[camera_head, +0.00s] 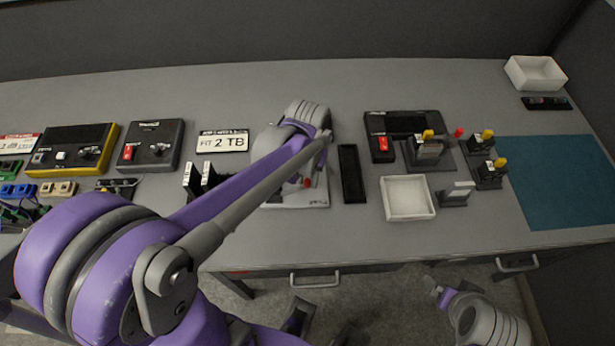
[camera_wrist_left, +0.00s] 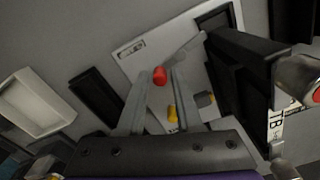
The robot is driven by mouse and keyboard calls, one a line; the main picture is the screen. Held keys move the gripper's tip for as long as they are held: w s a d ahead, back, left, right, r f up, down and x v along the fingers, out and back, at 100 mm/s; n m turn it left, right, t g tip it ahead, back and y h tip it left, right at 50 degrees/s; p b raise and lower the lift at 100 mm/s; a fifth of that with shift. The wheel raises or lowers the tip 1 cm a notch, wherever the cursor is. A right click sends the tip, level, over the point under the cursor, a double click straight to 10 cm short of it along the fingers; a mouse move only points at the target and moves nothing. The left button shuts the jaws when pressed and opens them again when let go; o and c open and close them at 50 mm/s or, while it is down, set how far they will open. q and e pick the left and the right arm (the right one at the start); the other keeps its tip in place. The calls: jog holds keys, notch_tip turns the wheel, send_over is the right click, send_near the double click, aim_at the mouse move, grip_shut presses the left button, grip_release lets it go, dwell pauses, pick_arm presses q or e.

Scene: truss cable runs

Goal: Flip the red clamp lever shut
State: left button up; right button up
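A red knob (camera_wrist_left: 160,76), apparently the tip of the clamp lever, shows in the left wrist view above a white plate (camera_wrist_left: 134,62). It also shows in the head view (camera_head: 307,182), beside my left forearm. My left gripper (camera_wrist_left: 161,84) is over the plate with its two grey fingers apart, and the red knob appears between their tips. I cannot tell whether they touch it. The clamp's base and most of my left gripper are hidden by my arm in the head view. My right gripper (camera_head: 438,289) is low, in front of the table; its fingers are too small to judge.
A black tray (camera_head: 352,174) and white bin (camera_head: 407,198) lie to the right. Beyond are yellow-tipped clamps (camera_head: 488,171) and another red-tipped lever (camera_head: 459,133). A black block (camera_wrist_left: 245,75) stands close to my left fingers. The teal mat (camera_head: 558,182) is clear.

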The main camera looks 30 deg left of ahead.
aim_at(308, 187)
pick_arm(q)
grip_shut()
jog(key=shift+s+d+m, duration=0.15)
jog(key=shift+m, duration=0.6)
jog(key=shift+s+d+m, duration=0.1)
jog(key=shift+s+m, duration=0.05)
jog(key=shift+m, duration=0.6)
jog(key=shift+o, duration=1.9)
grip_release()
notch_tip(308, 187, up, 11)
jog(key=p, duration=0.1)
jog(key=shift+f, duration=0.1)
